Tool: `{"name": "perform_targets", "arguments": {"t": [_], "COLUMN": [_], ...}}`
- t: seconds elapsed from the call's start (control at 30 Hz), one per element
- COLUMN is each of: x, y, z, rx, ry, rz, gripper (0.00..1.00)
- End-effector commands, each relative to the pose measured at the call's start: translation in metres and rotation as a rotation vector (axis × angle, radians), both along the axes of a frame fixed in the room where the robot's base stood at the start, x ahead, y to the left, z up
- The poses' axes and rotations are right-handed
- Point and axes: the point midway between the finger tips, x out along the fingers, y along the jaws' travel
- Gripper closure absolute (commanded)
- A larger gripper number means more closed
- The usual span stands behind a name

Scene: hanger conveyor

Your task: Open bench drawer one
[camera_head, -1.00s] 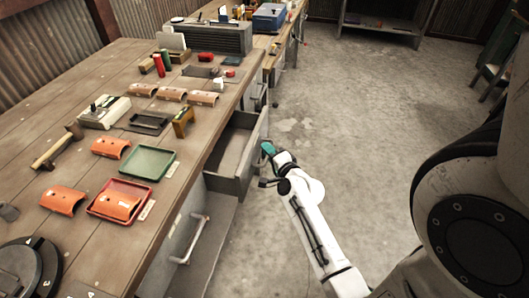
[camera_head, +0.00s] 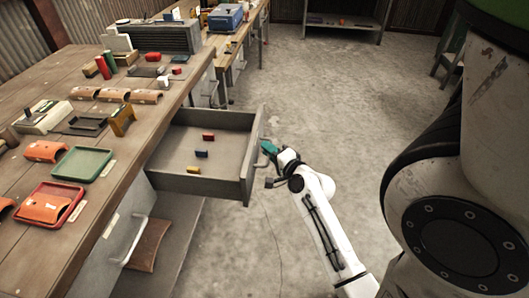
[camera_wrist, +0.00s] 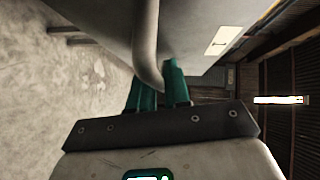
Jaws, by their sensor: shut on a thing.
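The bench drawer (camera_head: 206,185) is a grey metal drawer pulled well out from under the wooden bench top. Inside it lie a red block (camera_head: 208,137), a dark blue block (camera_head: 201,154) and a yellow block (camera_head: 193,170). My gripper (camera_head: 268,148), with teal fingers, is at the drawer's front face on the right side. In the wrist view the teal fingers (camera_wrist: 158,90) are shut on the curved grey drawer handle (camera_wrist: 146,50).
The bench top (camera_head: 120,185) holds orange curved tiles, a green tray (camera_head: 83,163) and a red tray (camera_head: 50,204). The concrete floor to the right is clear.

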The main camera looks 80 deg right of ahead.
Motion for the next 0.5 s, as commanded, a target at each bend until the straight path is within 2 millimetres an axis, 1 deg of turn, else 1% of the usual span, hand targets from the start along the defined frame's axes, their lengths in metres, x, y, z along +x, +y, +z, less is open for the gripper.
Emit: {"name": "perform_targets", "arguments": {"t": [0.3,0.33,0.5], "x": [-0.0004,-0.0004,-0.0004], "y": [0.0007,0.0007,0.0005], "z": [-0.0015,-0.0015,-0.0011], "rx": [0.003,0.003,0.002], "ry": [0.002,0.002,0.001], "rz": [0.001,0.001,0.002], "gripper": [1.00,0.81,0.65]}}
